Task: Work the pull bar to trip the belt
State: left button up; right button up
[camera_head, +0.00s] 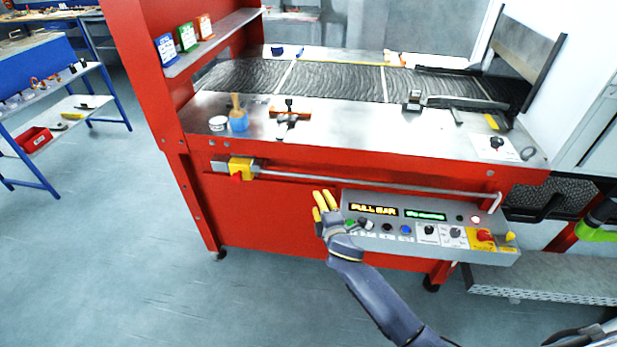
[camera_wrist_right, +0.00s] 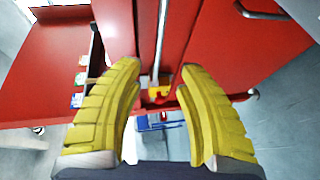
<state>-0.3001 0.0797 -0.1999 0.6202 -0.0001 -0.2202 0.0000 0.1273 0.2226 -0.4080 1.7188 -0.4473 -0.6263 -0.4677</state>
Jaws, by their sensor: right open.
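The pull bar (camera_head: 380,184) is a thin grey rod along the front of the red machine. Its left end meets a yellow switch box (camera_head: 241,168) with a red part, and its right end bends at the machine's right side. My right gripper (camera_head: 325,200) is open and empty, just below and in front of the bar, left of the control panel. In the right wrist view the bar (camera_wrist_right: 161,40) runs down between the open yellow fingers (camera_wrist_right: 160,72) toward the yellow box (camera_wrist_right: 158,91). I see no contact with the bar. My left gripper is not in view.
The control panel (camera_head: 372,226) juts out beside my right gripper, with buttons, a red-and-yellow switch and a lit display reading PULL BAR. The mesh belt (camera_head: 335,80) lies above, with tools and a blue cup (camera_head: 238,121) on the ledge.

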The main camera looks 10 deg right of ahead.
aim_at(309, 177)
jog(key=w+f, duration=0.1)
jog(key=w, duration=0.4)
jog(key=w+f, duration=0.1)
jog(key=w, duration=0.5)
jog(key=w+f, duration=0.1)
jog(key=w, duration=0.4)
jog(key=shift+w+a, duration=0.2)
jog(key=shift+w, duration=0.1)
jog(key=shift+c, duration=0.4)
grip_shut()
